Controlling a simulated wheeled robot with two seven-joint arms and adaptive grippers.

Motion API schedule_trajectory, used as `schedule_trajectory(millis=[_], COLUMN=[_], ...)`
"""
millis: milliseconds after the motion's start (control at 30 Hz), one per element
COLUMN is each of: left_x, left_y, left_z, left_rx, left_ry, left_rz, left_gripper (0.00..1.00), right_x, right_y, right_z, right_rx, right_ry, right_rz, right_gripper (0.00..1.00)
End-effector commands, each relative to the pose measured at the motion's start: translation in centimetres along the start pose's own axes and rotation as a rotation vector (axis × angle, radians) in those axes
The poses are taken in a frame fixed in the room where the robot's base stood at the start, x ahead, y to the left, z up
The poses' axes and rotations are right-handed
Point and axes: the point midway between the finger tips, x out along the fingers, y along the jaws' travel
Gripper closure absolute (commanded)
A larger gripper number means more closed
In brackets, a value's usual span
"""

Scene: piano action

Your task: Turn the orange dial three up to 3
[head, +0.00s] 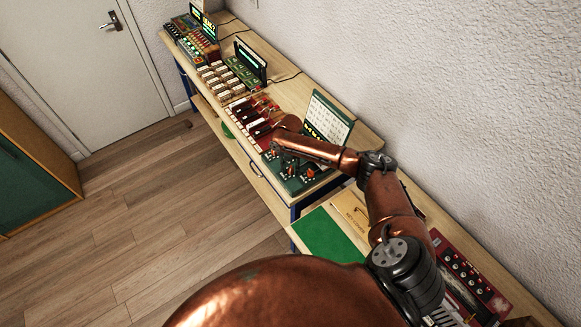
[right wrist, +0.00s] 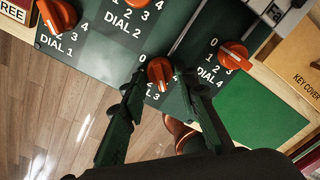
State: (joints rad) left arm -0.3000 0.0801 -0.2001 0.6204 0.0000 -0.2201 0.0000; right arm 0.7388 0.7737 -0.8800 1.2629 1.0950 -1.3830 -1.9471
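The orange dial three (right wrist: 160,72) sits on a dark green dial panel (right wrist: 95,18), between the fingertips of my right gripper (right wrist: 158,88) in the right wrist view. One finger is on each side of it, with a small gap showing on the left. A white pointer line on the dial points down in that view; the number it marks is partly hidden by the fingers. In the head view my right gripper (head: 286,160) is over the green panel, and the dials there are small. My left gripper is not in view.
Dial 1 (right wrist: 57,15), another orange dial (right wrist: 133,3) labelled DIAL 2 and dial 4 (right wrist: 234,55) stand close by on the same panel. A green mat (head: 328,236) and a wooden key cover (head: 352,210) lie on the right. Red and cream panels continue left along the bench.

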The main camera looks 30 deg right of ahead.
Motion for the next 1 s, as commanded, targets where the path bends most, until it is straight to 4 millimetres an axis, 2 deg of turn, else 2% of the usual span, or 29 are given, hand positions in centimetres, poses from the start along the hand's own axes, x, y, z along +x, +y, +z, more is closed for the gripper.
schedule_trajectory(millis=[133,400,533,1000], left_x=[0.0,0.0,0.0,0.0], left_y=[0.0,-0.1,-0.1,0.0], left_z=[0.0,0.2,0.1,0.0], left_rx=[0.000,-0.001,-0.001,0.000], left_ry=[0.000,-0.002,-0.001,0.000], left_rz=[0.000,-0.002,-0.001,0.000], left_gripper=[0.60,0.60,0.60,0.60], right_x=[-0.3,-0.5,-1.5,-10.4], right_y=[-0.1,-0.1,-0.1,-0.1], right_z=[0.4,0.6,0.7,0.5], right_rx=[0.003,0.005,0.004,0.004], right_ry=[-0.007,-0.011,-0.013,-0.012], right_rz=[0.001,0.001,0.003,0.002], right_gripper=[0.60,0.60,0.60,0.60])
